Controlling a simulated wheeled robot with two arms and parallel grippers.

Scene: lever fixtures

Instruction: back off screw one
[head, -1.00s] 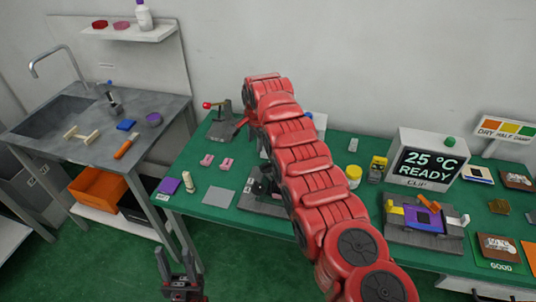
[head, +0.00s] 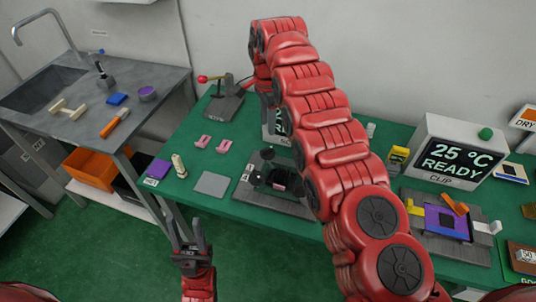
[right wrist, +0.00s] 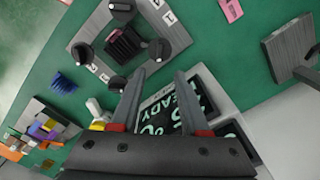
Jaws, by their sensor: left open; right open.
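The screw fixture (head: 290,207) is a grey plate with black parts on the green table, partly hidden by my right arm in the head view. In the right wrist view its plate (right wrist: 92,32) carries several black knobs, including a right one (right wrist: 160,49) and a lower one (right wrist: 116,83), around a dark ribbed block (right wrist: 123,44). The small labels are too blurred to tell which knob is one. My right gripper (right wrist: 158,90) is open and empty, apart from the knobs; my arm hides it in the head view. My left gripper (head: 187,238) is open and empty before the table's front edge.
A display box (right wrist: 178,110) reading READY lies beyond my right fingers. A lever fixture (head: 222,102) with a red knob stands at the back. Pink pieces (head: 213,144) and a grey square (head: 212,184) lie left of the screw fixture. A clip station (head: 450,155) stands right.

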